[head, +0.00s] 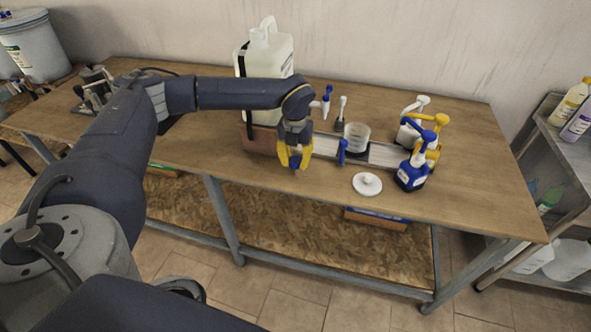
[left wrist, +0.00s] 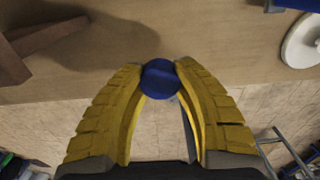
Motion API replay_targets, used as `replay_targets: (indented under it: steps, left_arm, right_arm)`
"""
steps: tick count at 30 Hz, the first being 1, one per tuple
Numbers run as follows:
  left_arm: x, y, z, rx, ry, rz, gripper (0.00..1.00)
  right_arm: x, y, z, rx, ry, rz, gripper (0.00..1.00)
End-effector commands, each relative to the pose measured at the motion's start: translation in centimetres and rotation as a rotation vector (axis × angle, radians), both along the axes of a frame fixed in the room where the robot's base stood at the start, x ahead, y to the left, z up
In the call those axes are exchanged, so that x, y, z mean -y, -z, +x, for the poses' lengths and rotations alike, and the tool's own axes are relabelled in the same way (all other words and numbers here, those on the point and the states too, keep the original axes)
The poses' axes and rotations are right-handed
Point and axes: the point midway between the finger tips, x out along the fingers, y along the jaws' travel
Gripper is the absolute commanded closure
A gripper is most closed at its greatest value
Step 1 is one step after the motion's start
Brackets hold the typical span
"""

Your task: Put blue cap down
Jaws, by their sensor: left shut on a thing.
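The blue cap (left wrist: 161,80) is held between the yellow fingertips of my left gripper (left wrist: 160,82) in the left wrist view. In the head view, my left gripper (head: 294,160) points down over the front part of the wooden table (head: 215,165), and a little blue shows between its fingers. The left wrist view shows the cap over the table's front edge region. The gap between cap and table is hard to judge. My right gripper is not seen.
A large white jug (head: 266,55) stands behind my left gripper. A white lid (head: 367,184) lies to the right, near the front edge. Bare table lies left of the gripper.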

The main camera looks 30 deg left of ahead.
Motion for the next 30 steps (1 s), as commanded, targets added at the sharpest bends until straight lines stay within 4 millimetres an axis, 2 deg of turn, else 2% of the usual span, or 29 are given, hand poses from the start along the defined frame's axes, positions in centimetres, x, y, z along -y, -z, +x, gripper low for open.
replay_targets:
  steps: [10,25,26,30]
  left_arm:
    - [0.1,3.8,-0.1,-0.003,0.000,0.000,0.78]
    - [0.0,4.5,-0.1,-0.002,0.000,0.000,0.78]
    - [0.0,4.5,-0.1,-0.002,0.000,0.000,0.68]
    - [0.0,4.5,0.0,-0.001,0.000,0.000,0.51]
  right_arm:
    - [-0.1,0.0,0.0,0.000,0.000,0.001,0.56]
    - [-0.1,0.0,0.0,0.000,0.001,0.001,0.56]
    - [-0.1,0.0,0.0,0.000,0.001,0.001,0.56]
    - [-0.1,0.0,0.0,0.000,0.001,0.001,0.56]
